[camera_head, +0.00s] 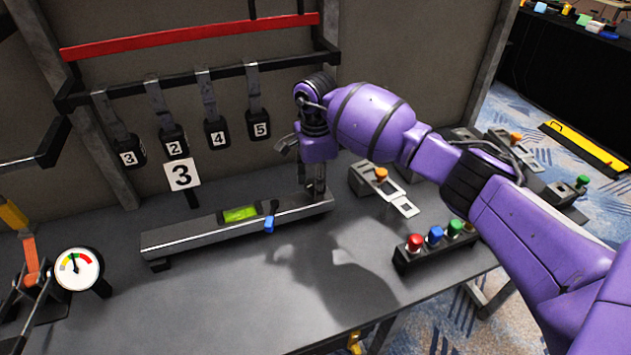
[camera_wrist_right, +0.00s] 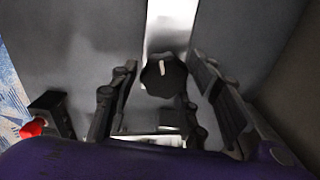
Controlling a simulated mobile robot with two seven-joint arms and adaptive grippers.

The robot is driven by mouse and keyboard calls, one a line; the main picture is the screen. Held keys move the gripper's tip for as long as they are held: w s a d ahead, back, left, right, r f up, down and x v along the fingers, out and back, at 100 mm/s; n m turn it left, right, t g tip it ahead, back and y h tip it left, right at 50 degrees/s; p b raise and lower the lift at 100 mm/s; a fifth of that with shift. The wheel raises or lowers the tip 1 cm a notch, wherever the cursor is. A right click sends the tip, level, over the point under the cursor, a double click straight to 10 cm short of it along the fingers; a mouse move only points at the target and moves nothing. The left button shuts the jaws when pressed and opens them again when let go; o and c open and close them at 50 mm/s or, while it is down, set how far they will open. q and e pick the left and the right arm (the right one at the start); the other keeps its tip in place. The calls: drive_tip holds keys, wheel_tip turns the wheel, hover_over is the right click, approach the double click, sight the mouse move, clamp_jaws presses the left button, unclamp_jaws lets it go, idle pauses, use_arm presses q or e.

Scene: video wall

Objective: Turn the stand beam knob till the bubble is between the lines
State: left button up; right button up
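The stand beam (camera_head: 185,238) is a long grey bar lying on the dark bench. A bright green vial (camera_head: 240,214) is set in its top; the bubble and lines are too small to tell apart. A small blue piece (camera_head: 269,225) sits on its front side. My right gripper (camera_head: 314,187) points down at the beam's right end. In the right wrist view, a dark round knob (camera_wrist_right: 163,76) with a white mark lies between its two open fingers (camera_wrist_right: 162,82); I cannot tell whether they touch it.
Numbered tags hang from a rack above. A round gauge (camera_head: 78,269) stands at the left. A block with red, blue and green knobs (camera_head: 435,236) is at the right. The bench front is clear.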

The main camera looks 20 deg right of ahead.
drive_tip(key=c, duration=0.6)
drive_tip(key=shift+c, duration=0.2)
drive_tip(key=shift+s+f, duration=0.1)
drive_tip(key=shift+m, duration=0.5)
